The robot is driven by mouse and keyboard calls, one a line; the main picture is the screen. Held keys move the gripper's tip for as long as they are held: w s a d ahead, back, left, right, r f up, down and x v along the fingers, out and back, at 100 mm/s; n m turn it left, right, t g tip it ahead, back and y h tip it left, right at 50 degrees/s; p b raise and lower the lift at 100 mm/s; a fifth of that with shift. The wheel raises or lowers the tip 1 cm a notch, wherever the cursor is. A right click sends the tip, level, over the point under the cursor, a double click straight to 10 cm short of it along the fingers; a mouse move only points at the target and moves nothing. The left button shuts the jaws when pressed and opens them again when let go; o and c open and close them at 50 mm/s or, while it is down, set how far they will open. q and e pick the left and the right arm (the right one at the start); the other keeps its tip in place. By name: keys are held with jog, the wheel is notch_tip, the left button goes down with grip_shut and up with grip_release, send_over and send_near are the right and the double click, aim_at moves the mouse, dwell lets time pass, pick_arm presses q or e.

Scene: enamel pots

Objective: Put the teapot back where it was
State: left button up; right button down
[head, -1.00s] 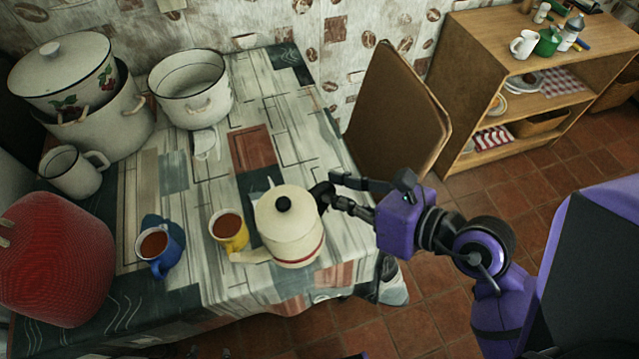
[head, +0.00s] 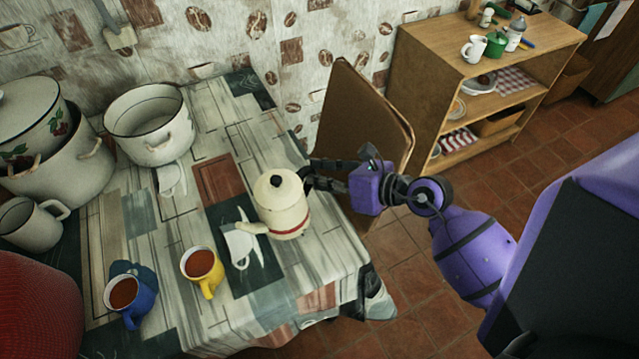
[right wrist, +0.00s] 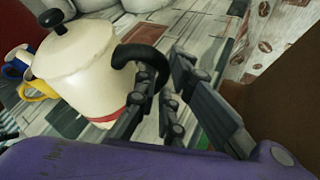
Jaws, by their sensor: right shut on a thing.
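The cream teapot (head: 284,212) with a black lid knob, black handle and red band is over the right part of the table, upright. Its spout points left and toward the front. My right gripper (head: 312,177) is shut on its black handle, at the teapot's right. The right wrist view shows the teapot (right wrist: 82,68) close up, with the gripper fingers (right wrist: 155,95) at the handle. I cannot tell whether its base touches the table. My left gripper is not in view.
The table (head: 330,248) has a patterned cloth. A yellow mug (head: 208,285) and a blue mug (head: 140,310), both filled, stand front left. A wide open pot (head: 150,140) and stacked pots (head: 50,180) stand behind. A brown board (head: 360,120) and a shelf (head: 430,80) are right.

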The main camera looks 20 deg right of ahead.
jog(key=f, duration=0.3)
jog(key=w+f, duration=0.1)
jog(key=shift+w+d+f+b, duration=0.1)
jog(key=shift+d+f+b, duration=0.05)
jog(key=shift+d+b, duration=0.25)
jog(key=c, duration=2)
grip_release()
jog(key=shift+f, duration=0.2)
jog(key=shift+o, duration=0.8)
jog(key=shift+r, duration=0.1)
